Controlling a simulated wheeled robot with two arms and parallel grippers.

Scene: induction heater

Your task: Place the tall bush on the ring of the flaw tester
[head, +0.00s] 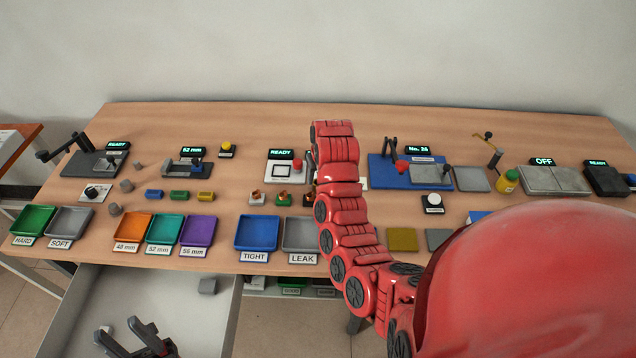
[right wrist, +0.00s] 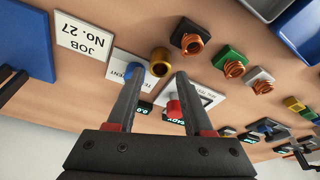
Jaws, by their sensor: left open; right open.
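In the right wrist view a brass-coloured hollow cylinder (right wrist: 161,62), which looks like the tall bush, stands just beyond and between the fingertips of my right gripper (right wrist: 159,76). That gripper is open, and I cannot tell whether the fingers touch the cylinder. In the head view my red arm hides the cylinder and the right gripper. My left gripper (head: 125,333) is open and empty over the open drawer at the lower left. No ring is clearly visible; I cannot tell which station is the flaw tester. A dark unit under a READY sign (head: 605,180) stands at the far right.
Small blocks with copper-coloured fittings, one dark (right wrist: 184,32), one green (right wrist: 229,57), one white (right wrist: 259,75), stand close to the cylinder. A white plate with a red knob (head: 286,170) is behind them. Coloured trays (head: 257,232) line the front edge.

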